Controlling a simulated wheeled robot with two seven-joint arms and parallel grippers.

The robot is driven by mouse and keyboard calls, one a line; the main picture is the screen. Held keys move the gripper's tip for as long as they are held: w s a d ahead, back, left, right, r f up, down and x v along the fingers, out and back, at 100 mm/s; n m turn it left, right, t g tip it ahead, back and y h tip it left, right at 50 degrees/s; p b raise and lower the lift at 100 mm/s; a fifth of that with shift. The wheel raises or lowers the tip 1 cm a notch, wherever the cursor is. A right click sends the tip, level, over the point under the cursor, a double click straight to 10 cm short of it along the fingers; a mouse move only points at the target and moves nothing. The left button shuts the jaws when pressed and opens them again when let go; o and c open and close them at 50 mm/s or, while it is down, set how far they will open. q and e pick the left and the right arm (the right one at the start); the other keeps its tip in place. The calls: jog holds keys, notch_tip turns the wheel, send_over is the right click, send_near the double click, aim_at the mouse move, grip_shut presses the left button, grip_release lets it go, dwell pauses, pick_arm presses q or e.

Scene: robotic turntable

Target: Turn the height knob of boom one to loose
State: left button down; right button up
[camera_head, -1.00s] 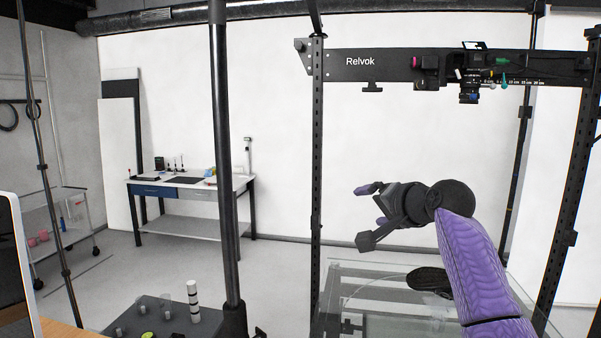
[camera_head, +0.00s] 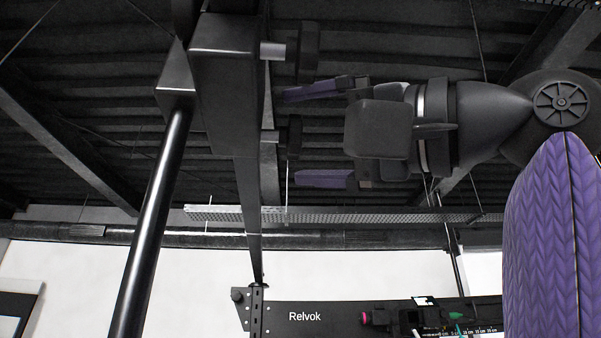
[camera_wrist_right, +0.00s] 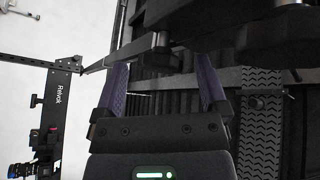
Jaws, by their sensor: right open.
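A black clamp block (camera_head: 222,85) of a boom sits on a dark upright pole, high up under the ceiling. Two black knobs stick out of its right side: an upper knob (camera_head: 304,52) on a grey shaft and a lower knob (camera_head: 293,137). I cannot read any marking on them. My right gripper (camera_head: 306,135) is open, its purple fingers pointing left above and below the lower knob, not closed on it. In the right wrist view a knob (camera_wrist_right: 160,58) lies between the fingertips, and the other knob (camera_wrist_right: 280,38) is outside to the right. My left gripper is not in view.
A dark slanted pole (camera_head: 155,215) runs down left of the gripper. The black "Relvok" rail (camera_head: 340,318) with small devices (camera_head: 430,317) is at the bottom. A perforated cable tray (camera_head: 340,217) hangs behind. The space below the gripper looks clear.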

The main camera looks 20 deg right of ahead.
jog(key=shift+w+a+r, duration=0.15)
jog(key=shift+w+a, duration=0.15)
jog(key=c, duration=1.2)
jog(key=shift+c, duration=0.2)
